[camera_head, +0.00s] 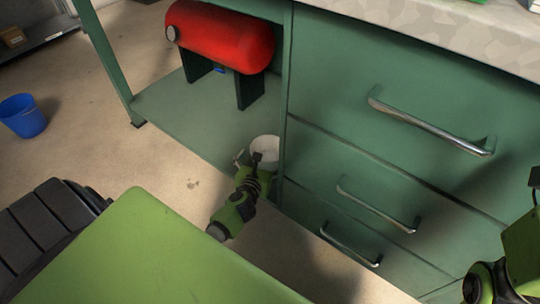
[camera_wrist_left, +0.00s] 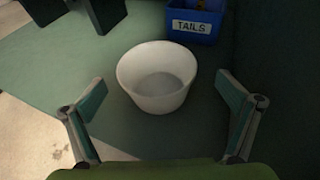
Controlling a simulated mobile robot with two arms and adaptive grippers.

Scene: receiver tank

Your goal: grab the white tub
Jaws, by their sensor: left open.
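The white tub (camera_wrist_left: 157,97) stands upright and looks empty on the low green shelf (camera_wrist_left: 75,55). In the head view the tub (camera_head: 265,146) is beside the drawer unit, partly hidden by my left gripper (camera_head: 255,160). In the left wrist view my left gripper (camera_wrist_left: 160,112) is open. Its two fingers are apart, one on each side of the tub, with gaps between them and its wall. My right arm shows at the lower right edge of the head view, but I cannot make out its fingertips.
A blue bin labelled TAILS (camera_wrist_left: 194,27) stands just behind the tub. A red tank (camera_head: 220,37) on dark legs is further along the shelf. The green drawer unit (camera_head: 395,110) with metal handles borders the tub's right side. A blue bucket (camera_head: 22,116) stands on the floor.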

